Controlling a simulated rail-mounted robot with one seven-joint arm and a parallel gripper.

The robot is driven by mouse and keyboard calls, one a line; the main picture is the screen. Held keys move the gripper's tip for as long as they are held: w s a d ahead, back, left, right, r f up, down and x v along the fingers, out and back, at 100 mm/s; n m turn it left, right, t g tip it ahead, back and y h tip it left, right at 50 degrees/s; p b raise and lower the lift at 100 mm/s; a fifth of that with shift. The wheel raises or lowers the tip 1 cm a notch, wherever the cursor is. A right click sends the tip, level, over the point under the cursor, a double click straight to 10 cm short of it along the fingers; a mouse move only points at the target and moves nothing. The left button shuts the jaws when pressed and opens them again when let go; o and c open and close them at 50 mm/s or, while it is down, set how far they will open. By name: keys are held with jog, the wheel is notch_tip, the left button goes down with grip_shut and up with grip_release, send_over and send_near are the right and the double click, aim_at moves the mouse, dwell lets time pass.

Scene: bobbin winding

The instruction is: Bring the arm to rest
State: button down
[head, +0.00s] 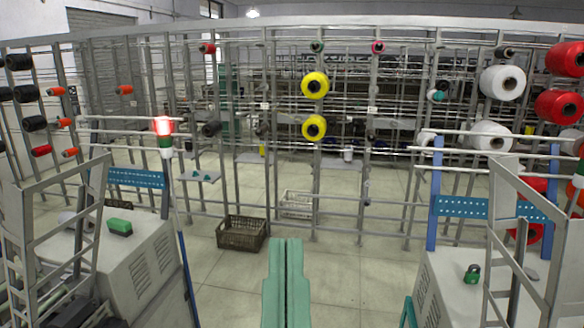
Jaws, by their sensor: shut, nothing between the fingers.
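My gripper does not show in the head view. The arm cannot be clearly made out either, so its posture cannot be told. A pair of long green bars (286,285) runs up from the bottom middle of the picture. I cannot tell whether they belong to me.
A grey machine cabinet (135,270) stands left, another (440,295) right, each with a ladder frame. A signal lamp (162,126) glows red. A creel rack with yellow (315,85), red and white bobbins spans the back. A brown crate (241,233) and pale crate (297,204) sit on open floor.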

notch_tip(320, 180, up, 28)
jog(key=p, duration=2.3)
jog(key=shift+a+f, duration=0.15)
jog(key=shift+w, duration=0.1)
